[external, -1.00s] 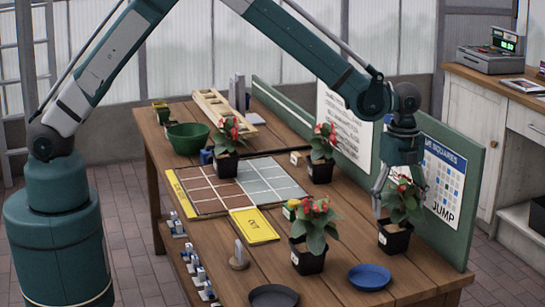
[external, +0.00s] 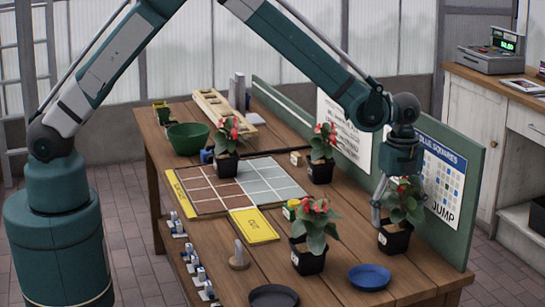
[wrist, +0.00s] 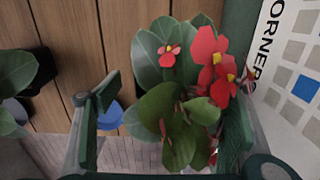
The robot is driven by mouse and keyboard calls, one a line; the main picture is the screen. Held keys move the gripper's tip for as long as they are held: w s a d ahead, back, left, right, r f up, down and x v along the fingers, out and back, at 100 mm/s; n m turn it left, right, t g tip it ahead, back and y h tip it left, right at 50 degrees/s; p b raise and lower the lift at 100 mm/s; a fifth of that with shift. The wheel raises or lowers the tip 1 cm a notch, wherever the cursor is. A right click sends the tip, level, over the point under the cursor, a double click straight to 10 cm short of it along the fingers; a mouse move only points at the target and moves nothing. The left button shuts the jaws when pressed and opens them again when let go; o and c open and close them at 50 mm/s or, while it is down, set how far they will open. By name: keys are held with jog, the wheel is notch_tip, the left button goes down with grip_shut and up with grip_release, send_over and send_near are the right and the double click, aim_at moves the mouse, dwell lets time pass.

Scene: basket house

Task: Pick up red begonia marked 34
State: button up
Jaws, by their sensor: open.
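Several red begonias in black pots stand on the wooden table. One begonia (external: 409,213) is at the right, by the green board, with its pot (external: 394,240) under my gripper. Others are at the front middle (external: 316,233), back right (external: 322,149) and back left (external: 227,142). Small white marks on pots are too small to read, so I cannot tell which is 34. My gripper (external: 398,207) is open, pointing down, its fingers on either side of the right begonia's leaves. In the wrist view, the red flowers (wrist: 208,50) and leaves lie between and beyond the fingers (wrist: 160,112); the pot is hidden.
The green board (external: 462,215) with posters stands close behind the right begonia. A blue saucer (external: 370,277) and a dark saucer (external: 273,297) lie at the front. A yellow card (external: 254,225) and a grid board (external: 215,207) lie left. A green bowl (external: 187,140) is at the back.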

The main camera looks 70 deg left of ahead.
aim_at(395, 229)
jog(key=shift+w+f, duration=0.1)
jog(key=shift+f, duration=2.4)
jog(key=shift+c, duration=0.5)
jog(key=c, duration=1.1)
